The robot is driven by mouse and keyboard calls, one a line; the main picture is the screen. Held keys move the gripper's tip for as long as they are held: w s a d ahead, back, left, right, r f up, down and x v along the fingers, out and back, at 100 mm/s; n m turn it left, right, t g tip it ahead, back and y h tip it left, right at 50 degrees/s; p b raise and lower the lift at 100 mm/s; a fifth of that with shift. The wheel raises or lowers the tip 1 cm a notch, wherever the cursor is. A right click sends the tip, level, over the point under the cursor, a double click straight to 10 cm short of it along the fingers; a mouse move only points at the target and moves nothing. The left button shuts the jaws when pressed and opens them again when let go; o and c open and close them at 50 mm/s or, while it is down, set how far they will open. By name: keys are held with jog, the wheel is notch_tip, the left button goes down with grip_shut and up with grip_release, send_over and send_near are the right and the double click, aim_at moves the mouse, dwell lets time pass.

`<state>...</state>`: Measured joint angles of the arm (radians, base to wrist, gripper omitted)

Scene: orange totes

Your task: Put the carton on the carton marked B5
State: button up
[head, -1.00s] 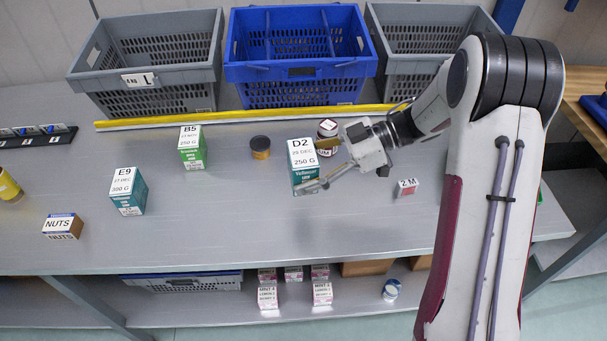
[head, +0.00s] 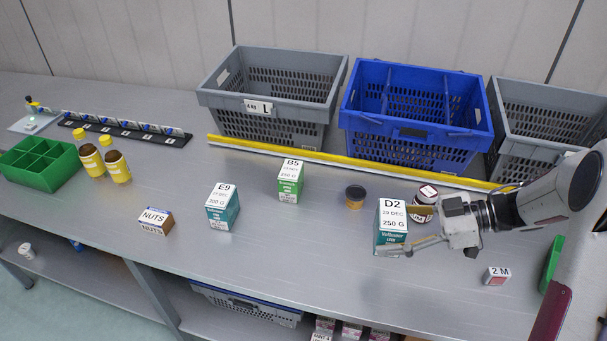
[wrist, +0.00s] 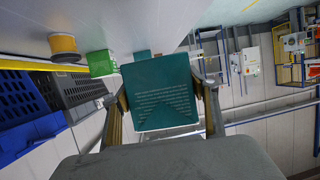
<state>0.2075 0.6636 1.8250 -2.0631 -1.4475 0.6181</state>
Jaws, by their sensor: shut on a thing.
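The teal and white carton marked D2 (head: 391,222) stands upright on the right of the bench in the head view. My gripper (head: 410,228) is shut on it, with one finger on each side. In the wrist view the teal carton (wrist: 160,92) fills the space between the two fingers (wrist: 163,100). I cannot tell whether its base touches the bench. The green and white carton marked B5 (head: 290,181) stands upright to its left, apart from it, with its top bare. B5 also shows in the wrist view (wrist: 101,63).
A dark-lidded amber jar (head: 355,197) stands between B5 and D2. Carton E9 (head: 222,206) and the NUTS box (head: 155,221) stand left of B5. A yellow strip (head: 330,158) and totes (head: 268,125) lie behind.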

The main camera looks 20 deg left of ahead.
jog(key=w+a+r, duration=0.2)
jog(key=w+a, duration=0.1)
jog(key=a, duration=0.8)
jog(key=w+a+r, duration=0.2)
jog(key=w+a, duration=0.1)
jog(key=a, duration=0.8)
jog(key=w+a+r+m+t, duration=0.2)
jog(key=w+m+t, duration=0.1)
jog(key=w, duration=0.3)
jog(key=w+a+r+m+t, duration=0.3)
jog(key=w+t, duration=0.1)
jog(key=w, duration=0.2)
jog(key=shift+w+r+h, duration=0.15)
jog(key=shift+r+h, duration=0.05)
jog(key=shift+h, duration=0.2)
send_over(291, 170)
jog(key=shift+w+f, duration=0.1)
jog(key=shift+f, duration=3.05)
jog(key=shift+f, duration=1.85)
